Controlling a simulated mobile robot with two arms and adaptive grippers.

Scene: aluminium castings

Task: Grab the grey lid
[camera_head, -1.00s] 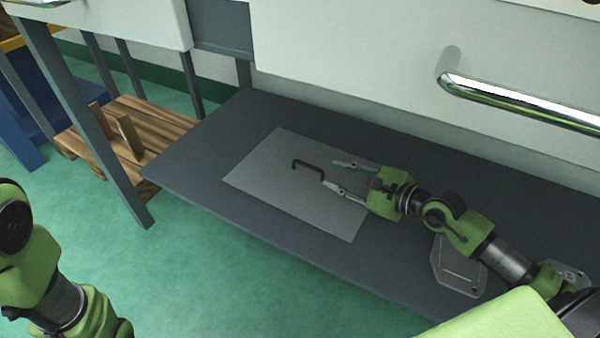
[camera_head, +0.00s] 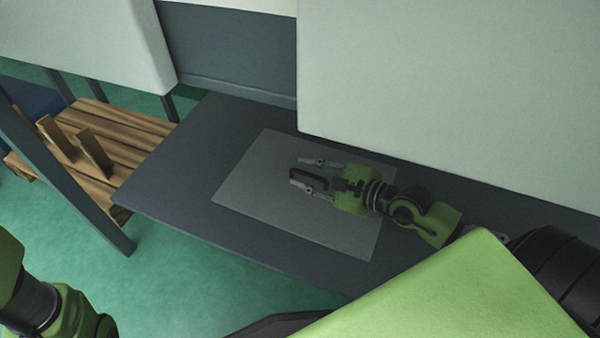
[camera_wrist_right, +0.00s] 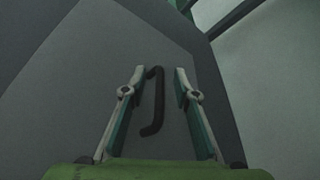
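The grey lid (camera_head: 245,195) is a thin flat rectangular plate lying on the dark grey table. It has a black bar handle (camera_head: 310,180) on top, which also shows in the wrist view (camera_wrist_right: 154,115). My right gripper (camera_head: 299,172) is low over the lid, with its two fingers apart. In the wrist view the handle lies between the open fingers (camera_wrist_right: 159,72), with a gap on both sides. My left arm (camera_head: 55,305) shows at the lower left; its gripper is outside the picture.
The dark table (camera_head: 165,185) is bare to the left of the lid. A large white panel (camera_head: 440,90) rises behind the table on the right. A wooden pallet (camera_head: 125,140) with upright blocks stands on the green floor at the left. My right arm hides the table's right part.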

